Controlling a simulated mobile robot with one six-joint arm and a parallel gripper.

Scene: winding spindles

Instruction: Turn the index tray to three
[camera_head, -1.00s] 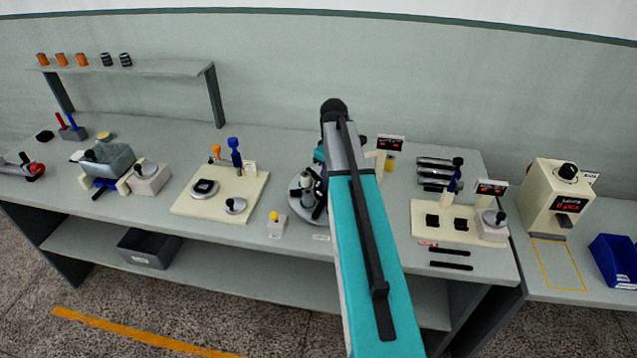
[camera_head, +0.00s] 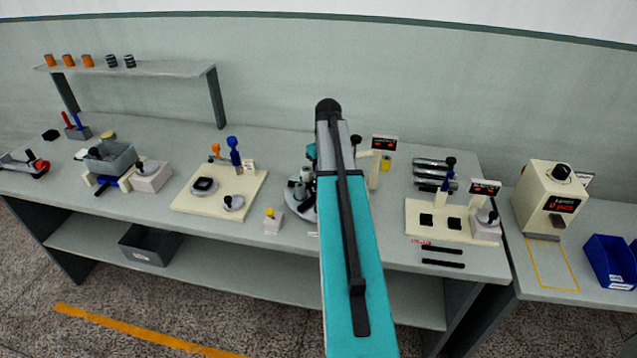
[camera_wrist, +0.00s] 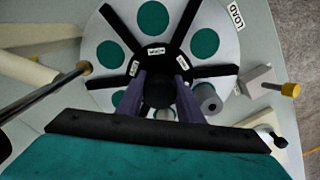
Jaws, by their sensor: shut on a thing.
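The index tray is a round grey disc (camera_wrist: 222,68) with dark spokes and green round pads, seen from above in the wrist view. In the head view only the left part of the tray (camera_head: 299,205) shows, as my arm covers the rest. My gripper (camera_wrist: 160,92) is over the tray's centre, its two fingers shut on the dark round hub knob (camera_wrist: 158,90). Small labels sit on the hub around the knob, too small to read surely. A grey cylinder (camera_wrist: 207,98) stands on the tray, right of my fingers.
A small block with a yellow button (camera_head: 272,220) stands left of the tray. A post with a red display (camera_head: 384,143) stands behind it. A cream fixture (camera_head: 452,219) is to the right. A "LOAD" label (camera_wrist: 236,17) lies beside the disc.

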